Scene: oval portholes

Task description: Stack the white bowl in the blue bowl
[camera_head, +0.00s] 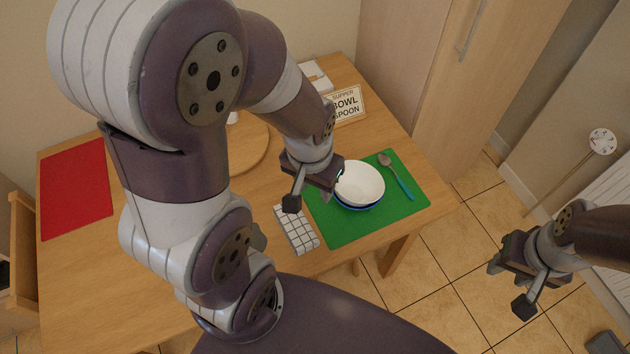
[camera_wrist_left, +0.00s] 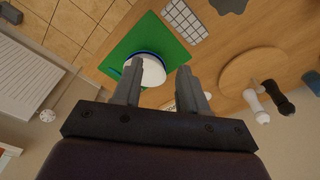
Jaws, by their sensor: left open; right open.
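The white bowl (camera_head: 360,181) sits inside the blue bowl (camera_head: 357,207) on the green mat, and only a thin lower edge of the blue bowl shows. In the left wrist view the white bowl (camera_wrist_left: 153,73) appears beyond my fingers, with a strip of the blue bowl (camera_wrist_left: 147,52) at its edge. My left gripper (camera_head: 313,190) is open, just left of the bowls and above the table. It also shows in the left wrist view (camera_wrist_left: 160,67), with nothing between its fingers. My right gripper (camera_head: 508,285) is open and empty, off to the right over the floor.
The green mat (camera_head: 333,236) also holds a blue-handled spoon (camera_head: 396,176). A sign (camera_head: 347,105) stands behind. A round board (camera_head: 252,150) and a red mat (camera_head: 76,187) lie further left.

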